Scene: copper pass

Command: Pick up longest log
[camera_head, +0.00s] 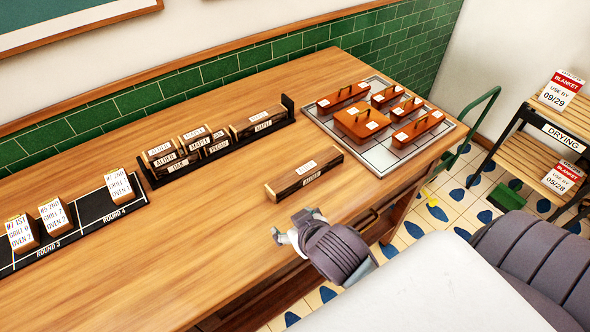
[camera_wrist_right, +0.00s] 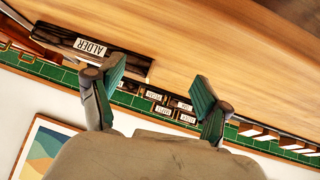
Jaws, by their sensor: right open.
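A long dark-barked log (camera_head: 316,180) with pale cut faces and an "ALDER" label lies alone on the wooden table. It looks longer than the logs in the rack. It also shows in the right wrist view (camera_wrist_right: 65,37), off to the left of the fingers. Several shorter labelled logs, such as the rightmost one (camera_head: 258,121), sit in a dark rack (camera_head: 287,106) behind it. My right gripper (camera_head: 297,224) is open and empty at the table's front edge, nearer than the loose log and apart from it. It also shows in the right wrist view (camera_wrist_right: 160,72). My left gripper is not in view.
Several orange lidded boxes (camera_head: 359,122) stand on a grey tiled tray (camera_head: 385,163) at the back right. A black board (camera_head: 88,210) with labelled blocks lies at the left. A drying shelf (camera_head: 525,155) stands right. The front-left table is clear.

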